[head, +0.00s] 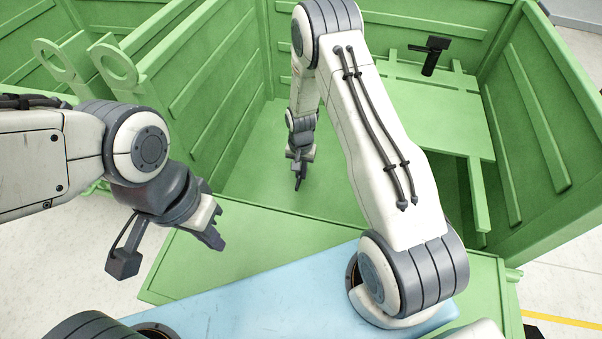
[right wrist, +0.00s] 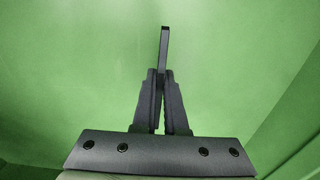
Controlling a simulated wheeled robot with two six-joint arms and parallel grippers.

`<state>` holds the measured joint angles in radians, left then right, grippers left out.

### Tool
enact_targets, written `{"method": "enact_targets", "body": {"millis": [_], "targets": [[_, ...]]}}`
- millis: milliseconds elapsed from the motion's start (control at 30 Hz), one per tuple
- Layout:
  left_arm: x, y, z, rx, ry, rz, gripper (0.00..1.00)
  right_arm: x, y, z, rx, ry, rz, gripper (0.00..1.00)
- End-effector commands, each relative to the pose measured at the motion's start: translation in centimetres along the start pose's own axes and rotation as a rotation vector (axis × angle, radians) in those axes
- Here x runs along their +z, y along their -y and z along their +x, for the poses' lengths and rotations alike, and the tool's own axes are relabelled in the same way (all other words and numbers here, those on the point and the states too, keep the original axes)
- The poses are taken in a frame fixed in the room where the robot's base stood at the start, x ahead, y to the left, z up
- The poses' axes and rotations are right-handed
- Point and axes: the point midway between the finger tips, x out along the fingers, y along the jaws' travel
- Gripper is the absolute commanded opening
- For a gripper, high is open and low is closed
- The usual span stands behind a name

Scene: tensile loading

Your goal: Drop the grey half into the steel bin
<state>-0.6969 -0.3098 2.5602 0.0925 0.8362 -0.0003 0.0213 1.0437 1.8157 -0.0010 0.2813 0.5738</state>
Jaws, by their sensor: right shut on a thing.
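My right gripper (head: 299,161) hangs low inside a large green-walled enclosure. It points down over the green floor and is shut on a thin dark grey piece. The piece (right wrist: 164,48) sticks out past the fingertips in the right wrist view, narrow and straight, with its lower end hidden between the fingers. The right gripper (right wrist: 163,98) shows its two dark fingers close together there. My left gripper (head: 212,234) is at the left, over the green front ledge, apart from the piece. Its finger opening is unclear. I cannot make out a steel-coloured bin in either view.
Green ribbed walls (head: 542,125) stand around the enclosure. A green shelf (head: 440,115) at the right carries a black device (head: 430,55). Two green ring brackets (head: 115,62) stand at the left. The green floor (head: 245,150) left of the right gripper is clear.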

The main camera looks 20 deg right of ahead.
Motion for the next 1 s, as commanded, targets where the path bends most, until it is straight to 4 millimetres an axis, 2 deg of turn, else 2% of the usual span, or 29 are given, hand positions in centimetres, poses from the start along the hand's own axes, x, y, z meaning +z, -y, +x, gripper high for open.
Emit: {"method": "enact_targets", "body": {"millis": [567, 600, 633, 667, 1000], "targets": [[0.0, 0.0, 0.2, 0.000, 0.000, 0.000, 0.00, -0.1, 0.0, 1.1, 0.000, -0.001, 0.000, 0.00], [0.0, 0.0, 0.2, 0.000, 0.000, 0.000, 0.00, 0.0, 0.0, 1.2, 0.000, 0.000, 0.000, 0.21], [0.0, 0.0, 0.2, 0.000, 0.000, 0.000, 0.00, 0.0, 0.0, 1.1, 0.000, 0.000, 0.000, 0.33], [0.0, 0.0, 0.2, 0.000, 0.000, 0.000, 0.00, 0.0, 0.0, 1.1, 0.000, 0.000, 0.000, 0.40], [0.0, 0.0, 0.2, 0.000, 0.000, 0.000, 0.00, 0.0, 0.0, 0.9, 0.000, 0.000, 0.000, 0.40]]}}
